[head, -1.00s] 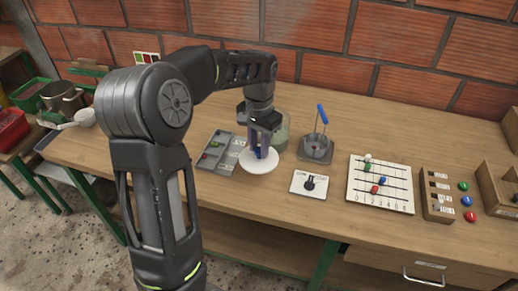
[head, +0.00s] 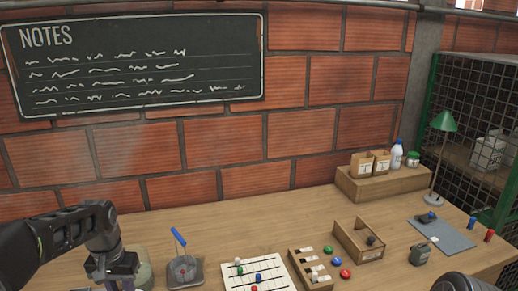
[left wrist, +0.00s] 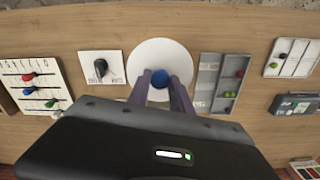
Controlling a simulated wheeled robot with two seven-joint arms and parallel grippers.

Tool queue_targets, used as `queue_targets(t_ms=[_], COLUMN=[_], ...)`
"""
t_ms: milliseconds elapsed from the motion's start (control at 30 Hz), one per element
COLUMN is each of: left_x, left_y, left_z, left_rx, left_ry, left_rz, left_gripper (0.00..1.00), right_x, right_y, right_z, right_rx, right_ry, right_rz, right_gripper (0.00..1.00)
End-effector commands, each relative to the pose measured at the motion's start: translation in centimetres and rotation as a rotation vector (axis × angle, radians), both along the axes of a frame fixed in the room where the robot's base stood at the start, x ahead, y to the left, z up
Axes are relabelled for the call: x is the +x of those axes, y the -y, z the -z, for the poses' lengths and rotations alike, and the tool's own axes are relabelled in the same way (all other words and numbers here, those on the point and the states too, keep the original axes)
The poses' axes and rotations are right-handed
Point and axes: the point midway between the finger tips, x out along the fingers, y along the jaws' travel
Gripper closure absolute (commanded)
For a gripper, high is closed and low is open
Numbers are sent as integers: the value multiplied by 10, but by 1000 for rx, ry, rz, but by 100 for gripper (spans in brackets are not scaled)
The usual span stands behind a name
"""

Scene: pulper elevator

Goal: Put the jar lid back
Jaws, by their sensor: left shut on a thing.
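The jar lid is a white disc (left wrist: 143,57) with a blue knob (left wrist: 160,79), seen in the left wrist view. My left gripper (left wrist: 161,88) is shut on the knob, with one finger on each side. In the head view my left gripper (head: 118,284) is at the bottom left edge, and the lid is out of the picture.
Right of the jar are a holder with a blue-handled tool (head: 184,270) and a bead board (head: 258,274). Wooden boxes (head: 358,241) stand farther right. In the wrist view a dial plate (left wrist: 101,67) and a grey tray (left wrist: 207,80) flank the lid.

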Motion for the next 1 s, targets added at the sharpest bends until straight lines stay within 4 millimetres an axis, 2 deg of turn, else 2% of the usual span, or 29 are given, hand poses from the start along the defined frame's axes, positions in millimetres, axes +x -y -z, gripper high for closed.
queue_targets(t_ms=[167, 400, 500, 633, 1000], left_x=[18, 33, 33, 33, 33], left_y=[49, 137, 159, 168, 168], left_z=[12, 26, 28, 27, 27], left_rx=[-6, -6, -3, -1, -2], left_ry=[-1, -12, -17, -14, -14], left_rz=[-55, 37, 86, 107, 107], left_gripper=[100, 100, 100, 100, 100], right_x=[0, 0, 0, 0, 0], right_y=[0, 0, 0, 0, 0], right_z=[0, 0, 0, 0, 0], right_rx=[0, 0, 0, 0, 0], right_ry=[0, 0, 0, 0, 0], right_rz=[0, 0, 0, 0, 0], right_gripper=[60, 60, 60, 60, 60])
